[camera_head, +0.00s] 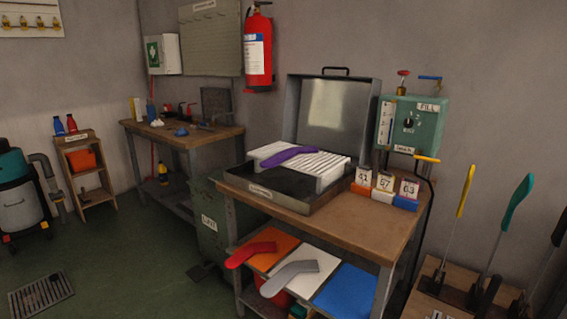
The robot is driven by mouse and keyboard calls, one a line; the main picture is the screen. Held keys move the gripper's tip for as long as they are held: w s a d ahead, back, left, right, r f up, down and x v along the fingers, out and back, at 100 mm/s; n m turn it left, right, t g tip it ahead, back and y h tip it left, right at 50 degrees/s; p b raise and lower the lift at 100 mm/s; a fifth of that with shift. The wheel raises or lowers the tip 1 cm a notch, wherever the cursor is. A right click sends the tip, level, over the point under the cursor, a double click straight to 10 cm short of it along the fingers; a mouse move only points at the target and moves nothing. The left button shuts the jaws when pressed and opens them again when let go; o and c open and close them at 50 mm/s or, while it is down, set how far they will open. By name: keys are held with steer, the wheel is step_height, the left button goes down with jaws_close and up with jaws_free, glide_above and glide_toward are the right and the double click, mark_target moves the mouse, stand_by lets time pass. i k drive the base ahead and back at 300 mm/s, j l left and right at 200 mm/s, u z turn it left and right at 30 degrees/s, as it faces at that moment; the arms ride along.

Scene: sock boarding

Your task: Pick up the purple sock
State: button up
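A purple sock (290,155) lies across a white ribbed board or rack (325,164) in front of the open metal box's upright lid. The white piece rests over a dark shallow tray (272,183) on the wooden bench. The sock runs from lower left to upper right and its whole length shows. My gripper is not in view.
A red sock (250,254) and a grey sock (289,277) lie on the lower coloured shelf, with a bare blue section (346,290) at right. Number tags (385,182) and a green control box (411,124) stand right of the tray. Long-handled tools (460,215) stand at far right.

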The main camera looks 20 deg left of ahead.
mark_target(273, 161)
steer(key=k+u, duration=0.1)
steer(key=u, duration=0.25)
steer(key=k+u, duration=0.1)
steer(key=u, duration=0.25)
steer(key=j+u, duration=0.1)
steer(key=u, duration=0.25)
steer(key=k, duration=0.05)
